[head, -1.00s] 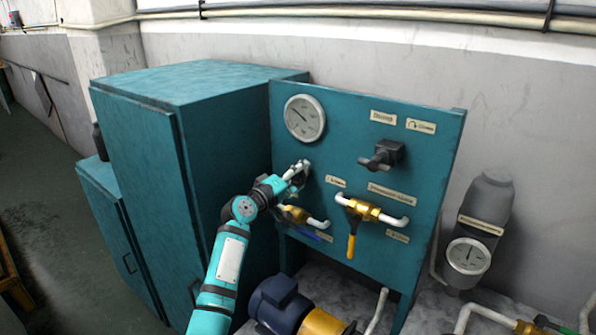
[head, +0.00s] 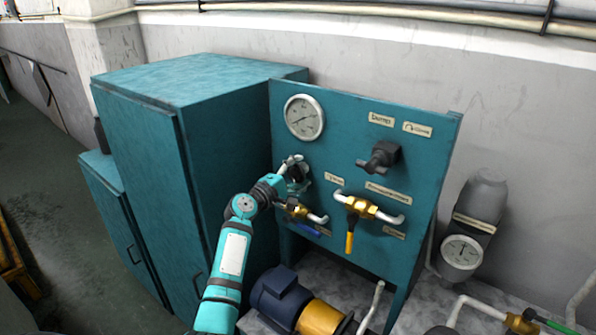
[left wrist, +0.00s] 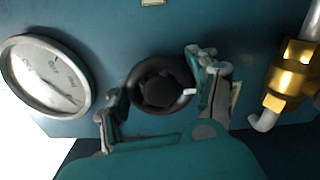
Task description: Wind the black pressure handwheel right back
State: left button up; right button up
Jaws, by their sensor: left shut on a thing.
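The black pressure handwheel (left wrist: 160,85) is a round dark wheel with a thick rim and central hub on the teal panel (head: 345,110). In the left wrist view it sits between the two fingers of my left gripper (left wrist: 158,97), one finger on each side of its rim. In the head view my left gripper (head: 294,172) is at the panel below the round gauge and hides most of the wheel. It is shut on the wheel. My right gripper is not in view.
The white-faced gauge (head: 304,117) is just above my left gripper. A brass valve with a blue lever (head: 304,228) is close below it. A brass valve with a yellow lever (head: 350,242) and a black knob (head: 380,157) are to the right. A teal cabinet (head: 225,150) stands left.

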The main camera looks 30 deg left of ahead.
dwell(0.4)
pick_arm(q)
jog(key=o, duration=1.1)
jog(key=shift+c, duration=0.2)
jog(key=shift+o, duration=0.5)
jog(key=shift+a, duration=0.1)
jog(key=shift+s, duration=0.1)
jog(key=s, duration=1.2)
jog(key=shift+a, duration=0.45)
jog(key=shift+w, duration=0.1)
